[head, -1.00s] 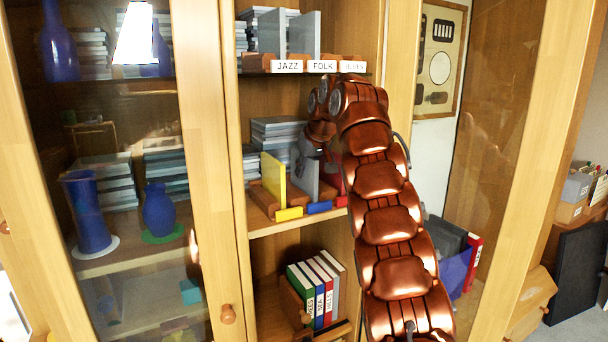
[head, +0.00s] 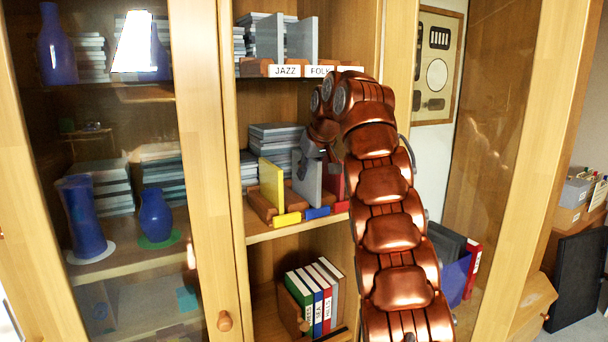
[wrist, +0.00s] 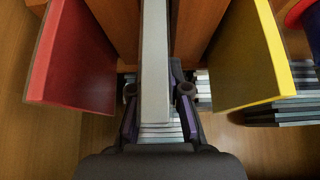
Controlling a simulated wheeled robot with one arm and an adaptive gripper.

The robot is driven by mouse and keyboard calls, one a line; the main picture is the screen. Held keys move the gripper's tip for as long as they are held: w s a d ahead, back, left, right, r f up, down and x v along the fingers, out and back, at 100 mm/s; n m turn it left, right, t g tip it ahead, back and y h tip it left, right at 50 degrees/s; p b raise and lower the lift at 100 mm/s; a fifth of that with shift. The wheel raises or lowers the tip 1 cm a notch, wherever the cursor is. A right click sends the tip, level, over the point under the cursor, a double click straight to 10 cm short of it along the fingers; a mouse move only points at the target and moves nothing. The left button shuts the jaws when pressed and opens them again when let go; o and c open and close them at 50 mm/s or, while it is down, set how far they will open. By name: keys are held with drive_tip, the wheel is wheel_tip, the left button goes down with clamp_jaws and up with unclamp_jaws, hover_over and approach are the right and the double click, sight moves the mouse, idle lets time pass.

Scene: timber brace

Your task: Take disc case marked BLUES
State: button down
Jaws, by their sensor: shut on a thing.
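My gripper (head: 310,158) is at the middle shelf of the open cabinet and is shut on a grey disc case. The case (head: 307,183) stands upright between a yellow case (head: 271,184) and a red case (head: 334,181). In the wrist view the fingers (wrist: 156,95) press on both sides of the thin grey case (wrist: 155,50), with the red case (wrist: 75,60) left and the yellow case (wrist: 248,60) right. I see no lettering on the grey case. On the top shelf are labels JAZZ (head: 285,71) and FOLK (head: 318,71); my arm mostly covers the third label.
Yellow, blue and red tags (head: 317,212) front the middle-shelf rack. Stacked cases (head: 275,136) lie behind it. Several coloured binders (head: 318,290) stand below. A glass door (head: 125,180) is at left. The cabinet's wooden post (head: 398,90) stands close to my arm.

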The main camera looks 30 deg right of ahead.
drive_tip(key=s+a+b, duration=0.1)
drive_tip(key=s+b, duration=0.4)
drive_tip(key=s, duration=1)
drive_tip(key=shift+s+a, duration=0.25)
drive_tip(key=shift+s, duration=0.15)
